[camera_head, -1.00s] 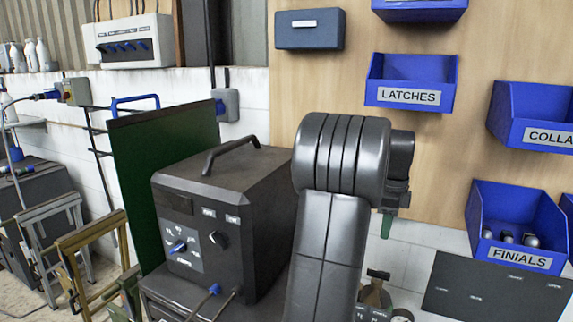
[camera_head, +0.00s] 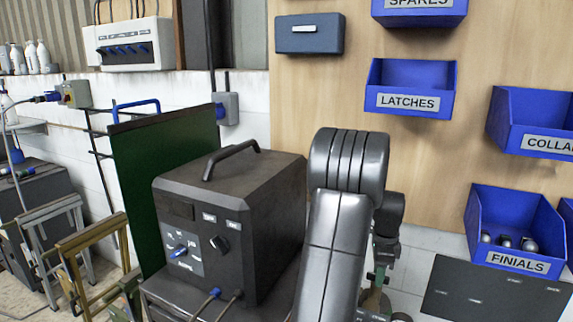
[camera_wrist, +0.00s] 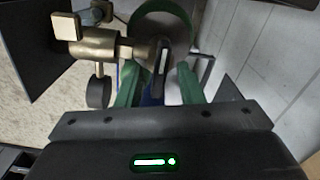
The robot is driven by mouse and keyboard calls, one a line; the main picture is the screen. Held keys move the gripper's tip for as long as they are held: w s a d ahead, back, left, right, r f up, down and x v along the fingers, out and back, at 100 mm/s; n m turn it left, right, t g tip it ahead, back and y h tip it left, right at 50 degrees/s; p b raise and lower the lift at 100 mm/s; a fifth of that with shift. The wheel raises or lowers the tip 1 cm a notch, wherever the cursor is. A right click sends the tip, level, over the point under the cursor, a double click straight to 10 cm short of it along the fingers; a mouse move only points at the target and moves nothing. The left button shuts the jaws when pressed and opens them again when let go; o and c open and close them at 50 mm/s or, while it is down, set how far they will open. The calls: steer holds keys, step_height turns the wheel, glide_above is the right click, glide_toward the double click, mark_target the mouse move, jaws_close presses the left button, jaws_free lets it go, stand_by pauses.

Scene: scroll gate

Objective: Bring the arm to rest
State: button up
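My arm's grey links (camera_head: 348,165) stand in front of the board in the head view, bent at a rounded elbow. They hide most of the wrist there. In the wrist view my gripper (camera_wrist: 159,80) shows two green fingers standing apart, so it looks open. A dark part with a pale strip and a blue piece show between or beyond the fingers; I cannot tell whether either touches them. A brass fitting (camera_wrist: 95,48) with a dark round knob lies just left of the fingers.
A dark power unit (camera_head: 230,215) stands close left of my arm, with a green panel (camera_head: 165,170) behind it. Blue bins, LATCHES (camera_head: 412,85) and FINIALS (camera_head: 515,230), hang on the board to the right. A green ring (camera_wrist: 165,20) lies beyond the fingers.

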steer(key=n, duration=0.6)
steer(key=shift+p, duration=0.3)
steer(key=shift+a+n, duration=0.1)
steer(key=shift+n, duration=0.2)
